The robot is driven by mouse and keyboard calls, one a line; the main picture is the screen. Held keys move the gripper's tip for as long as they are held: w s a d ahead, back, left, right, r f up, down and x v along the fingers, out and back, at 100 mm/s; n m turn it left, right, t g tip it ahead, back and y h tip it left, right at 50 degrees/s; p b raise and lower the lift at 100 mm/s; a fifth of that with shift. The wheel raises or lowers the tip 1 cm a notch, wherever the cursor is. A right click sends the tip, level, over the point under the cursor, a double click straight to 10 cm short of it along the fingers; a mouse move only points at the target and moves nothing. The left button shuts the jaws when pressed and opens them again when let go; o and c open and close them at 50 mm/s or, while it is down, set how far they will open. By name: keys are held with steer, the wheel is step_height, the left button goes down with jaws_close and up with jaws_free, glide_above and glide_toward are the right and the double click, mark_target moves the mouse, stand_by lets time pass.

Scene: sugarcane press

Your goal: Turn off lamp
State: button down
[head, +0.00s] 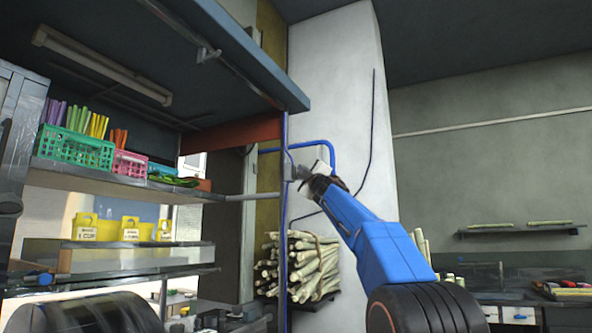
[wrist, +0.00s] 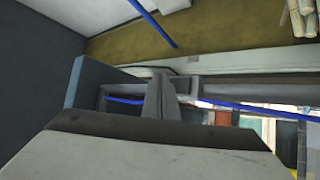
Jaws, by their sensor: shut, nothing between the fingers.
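The lamp (head: 100,65) is a long tube fixture under the dark overhead canopy at the upper left of the head view. It looks dull, with no bright glow. My gripper (head: 300,172) is raised at the end of my blue arm, close to a thin blue upright post (head: 284,190). In the wrist view, my gripper (wrist: 160,97) is shut and empty, with a grey bar behind it. I cannot tell whether the fingers touch the post or bar. I cannot clearly make out a lamp switch; the gripper may hide it.
A shelf (head: 120,181) holds coloured baskets of straws below the canopy (head: 225,45). Yellow containers (head: 130,229) stand lower down. A bundle of cane (head: 300,266) lies behind the post. A white column (head: 340,90) rises behind my arm.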

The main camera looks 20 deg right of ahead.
steer(key=shift+s+d, duration=0.35)
steer(key=shift+s, duration=0.15)
steer(key=shift+d, duration=0.1)
steer(key=s+d, duration=0.2)
steer(key=s, duration=0.2)
steer(key=shift+d+f, duration=0.35)
steer(key=shift+d, duration=0.05)
steer(key=shift+f, duration=0.1)
stand_by(0.4)
steer(key=s+a+f+m+g, duration=0.4)
steer(key=s+f, duration=1.2)
steer(key=f, duration=0.9)
steer(key=s+a+f+m+g+y, duration=0.1)
steer(key=s+a+f+m+g, duration=0.3)
steer(key=s+f, duration=1.3)
steer(key=s+a+f+m+g, duration=0.4)
steer(key=s+a+f+g, duration=0.7)
steer(key=f, duration=2.2)
steer(key=s+a, duration=0.3)
steer(key=s, duration=0.3)
steer(key=shift+a+y, duration=0.25)
steer(key=shift+y, duration=0.05)
